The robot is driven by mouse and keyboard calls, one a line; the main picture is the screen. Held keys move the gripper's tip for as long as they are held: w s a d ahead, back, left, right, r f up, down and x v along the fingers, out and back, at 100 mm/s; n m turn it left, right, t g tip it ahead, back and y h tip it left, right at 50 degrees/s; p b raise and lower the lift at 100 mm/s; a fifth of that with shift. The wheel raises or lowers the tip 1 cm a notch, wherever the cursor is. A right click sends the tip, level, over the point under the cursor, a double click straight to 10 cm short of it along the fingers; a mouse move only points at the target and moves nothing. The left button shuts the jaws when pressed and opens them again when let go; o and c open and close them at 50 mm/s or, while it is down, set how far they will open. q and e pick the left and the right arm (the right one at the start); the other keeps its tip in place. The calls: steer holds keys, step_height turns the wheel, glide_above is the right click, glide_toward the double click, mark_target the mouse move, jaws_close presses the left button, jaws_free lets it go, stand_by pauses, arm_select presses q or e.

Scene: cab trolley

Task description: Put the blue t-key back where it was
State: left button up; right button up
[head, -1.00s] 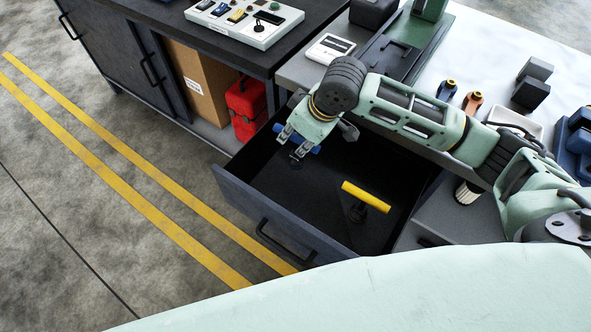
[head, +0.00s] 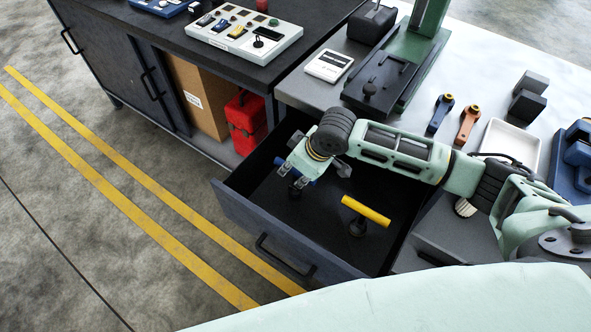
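My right gripper (head: 297,179) is inside the open drawer (head: 262,222), pointing down at its left part. It is shut on the blue t-key (head: 309,181), whose blue bar shows beside the fingers. Its dark stem shows below the fingers, close to the drawer floor; I cannot tell whether it touches. The gripper and wrist hide part of the blue bar. A yellow t-key (head: 366,211) stands upright on its dark stem in the drawer, to the right of the gripper. My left gripper is not in view.
The drawer walls surround the gripper. Above is a worktop with a green-and-black press (head: 400,60), a blue handle (head: 440,112), an orange handle (head: 468,124) and a white tray (head: 511,147). A red toolbox (head: 246,122) sits on the shelf at left. The drawer's middle floor is clear.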

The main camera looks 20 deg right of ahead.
steer(key=o, duration=0.4)
steer(key=shift+c, duration=0.2)
steer(key=shift+r, duration=0.1)
steer(key=v, duration=1.2)
steer(key=shift+p, duration=0.3)
steer(key=shift+r, duration=0.15)
